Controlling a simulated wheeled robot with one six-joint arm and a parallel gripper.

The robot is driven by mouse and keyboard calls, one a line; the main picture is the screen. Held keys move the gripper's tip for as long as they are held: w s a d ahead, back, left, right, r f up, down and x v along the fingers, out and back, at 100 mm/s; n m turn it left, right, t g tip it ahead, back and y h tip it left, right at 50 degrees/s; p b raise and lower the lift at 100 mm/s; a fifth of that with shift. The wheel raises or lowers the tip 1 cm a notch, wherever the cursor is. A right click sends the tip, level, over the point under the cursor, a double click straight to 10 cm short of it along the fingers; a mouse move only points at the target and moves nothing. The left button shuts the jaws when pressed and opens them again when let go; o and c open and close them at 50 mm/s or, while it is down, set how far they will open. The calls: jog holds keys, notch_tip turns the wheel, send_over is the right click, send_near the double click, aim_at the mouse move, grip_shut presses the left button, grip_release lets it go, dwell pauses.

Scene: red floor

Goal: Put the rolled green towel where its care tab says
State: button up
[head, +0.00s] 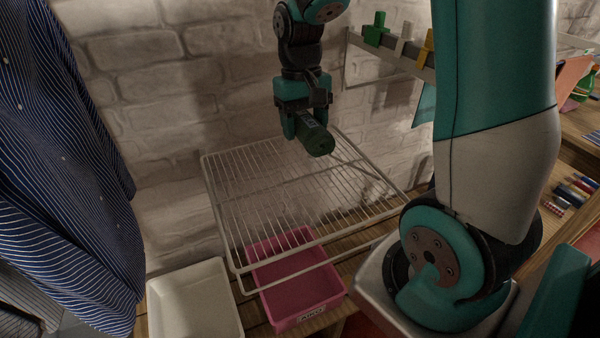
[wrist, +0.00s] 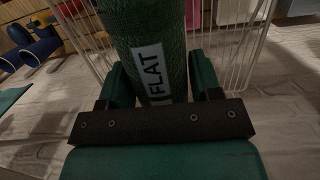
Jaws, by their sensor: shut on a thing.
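The rolled green towel (head: 318,140) is held in my gripper (head: 303,122), above the back part of a white wire rack (head: 262,190). In the head view the roll is tilted and apart from the rack's wires. In the wrist view the towel (wrist: 150,30) lies between the two green fingers. Its white care tab (wrist: 151,72) faces the camera and reads "FLAT"; anything before that word is hidden by the gripper. My gripper is shut on the towel.
A pink bin (head: 300,300) with a small front label, too small to read surely, stands under the rack. A white tray (head: 195,305) is left of it. A rail with coloured pegs (head: 376,30) is at upper right. A striped shirt (head: 65,150) hangs at left. The rack top looks clear.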

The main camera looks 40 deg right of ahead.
aim_at(305, 189)
notch_tip(305, 189, down, 14)
jog(key=shift+r+p, duration=0.15)
jog(key=shift+p, duration=0.45)
jog(key=shift+f, duration=0.2)
jog(key=o, duration=1)
jog(key=shift+r, duration=0.1)
jog(key=r, duration=0.4)
jog(key=w+r+b, duration=0.1)
jog(key=r, duration=0.3)
jog(key=r+b, duration=0.1)
jog(key=r, duration=0.3)
jog(key=shift+w, duration=0.25)
jog(key=s+a+r+n+y, duration=0.1)
jog(key=s+a+r+n, duration=0.1)
jog(key=s+a, duration=0.3)
jog(key=s+a+r+n+t+y, duration=0.1)
jog(key=s+a+r+n, duration=0.2)
jog(key=s+a+n, duration=0.2)
jog(key=s+a+r+n+y, duration=0.1)
jog(key=s+a+r+n, duration=0.1)
jog(key=s+a, duration=0.5)
jog(key=shift+s+a+r+n+t+y, duration=0.15)
jog(key=shift+a+n, duration=0.1)
jog(key=shift+a, duration=0.35)
jog(key=shift+w+a+r+n+t+y, duration=0.1)
jog(key=shift+a+n, duration=0.1)
jog(key=shift+a, duration=0.35)
jog(key=shift+s+a+r+n+t+y, duration=0.15)
jog(key=shift+a+n, duration=0.1)
jog(key=shift+a, duration=0.35)
